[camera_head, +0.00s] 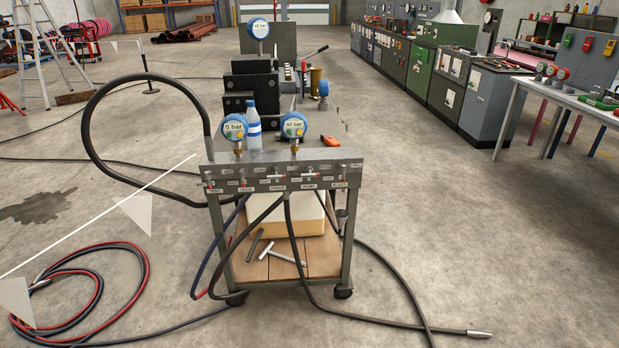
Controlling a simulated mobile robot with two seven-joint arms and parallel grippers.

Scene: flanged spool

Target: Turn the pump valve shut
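A cart in the middle carries a grey valve panel (285,160) along its near top edge. Several small valves with handles sit in a row on it above white labels. The label right of the middle appears to read PUMP, and a small red-marked valve handle (310,175) is above it. The handle is too small to tell whether it is open or shut. On top of the panel, the left gauge (233,128) reads 0 bar and the right gauge (293,125) reads 40 bar. Neither of my grippers is in view.
A black hose (120,80) loops out left of the cart. Another hose runs along the floor to a metal tip (479,334) at the right. Coiled red and black hoses (90,290) lie at the left. The right floor is mostly clear.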

